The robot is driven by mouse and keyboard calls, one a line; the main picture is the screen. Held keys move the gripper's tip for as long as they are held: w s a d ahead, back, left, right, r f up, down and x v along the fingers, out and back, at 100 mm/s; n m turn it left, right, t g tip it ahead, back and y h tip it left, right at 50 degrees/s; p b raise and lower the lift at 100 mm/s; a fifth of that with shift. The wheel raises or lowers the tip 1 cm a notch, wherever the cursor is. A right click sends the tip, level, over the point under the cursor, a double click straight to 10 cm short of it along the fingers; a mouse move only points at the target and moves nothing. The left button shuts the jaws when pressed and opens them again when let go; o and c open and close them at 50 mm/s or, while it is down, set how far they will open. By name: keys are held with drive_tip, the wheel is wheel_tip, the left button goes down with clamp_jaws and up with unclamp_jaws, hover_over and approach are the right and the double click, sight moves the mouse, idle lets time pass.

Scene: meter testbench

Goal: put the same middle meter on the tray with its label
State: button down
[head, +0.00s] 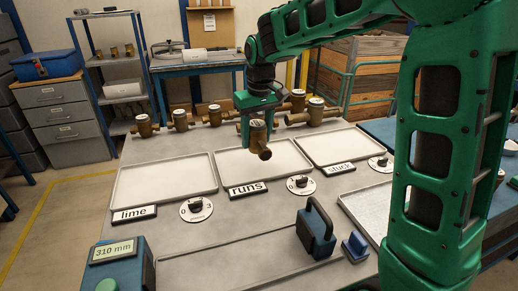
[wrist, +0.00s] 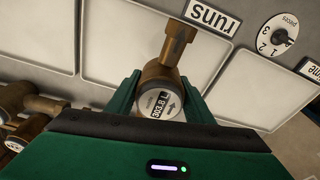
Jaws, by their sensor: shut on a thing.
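My gripper (head: 257,127) is shut on a brass meter (head: 258,140) and holds it over the middle tray (head: 235,168). In the wrist view the meter (wrist: 165,70) sits between the two green fingers, with its round white dial facing the camera and one pipe end pointing toward the label. The label "runs" (head: 248,189) lies at the front edge of the middle tray and shows upside down in the wrist view (wrist: 211,15). The left tray (head: 165,178) has the label "lime" (head: 134,214); the right tray (head: 335,148) has "stuck" (head: 340,169). All three trays look empty.
Several brass meters (head: 180,121) stand in a row behind the trays. Round dials, one by the lime tray (head: 196,209), lie in front. A blue-handled block (head: 316,228) and a "310 mm" display box (head: 117,252) stand nearer. Another tray (head: 368,212) lies at right.

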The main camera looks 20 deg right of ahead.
drive_tip(key=shift+w+d+f, duration=0.8)
drive_tip(key=shift+d, duration=0.15)
drive_tip(key=shift+f, duration=1.9)
drive_tip(key=c, duration=0.9)
unclamp_jaws()
drive_tip(key=shift+f, duration=0.15)
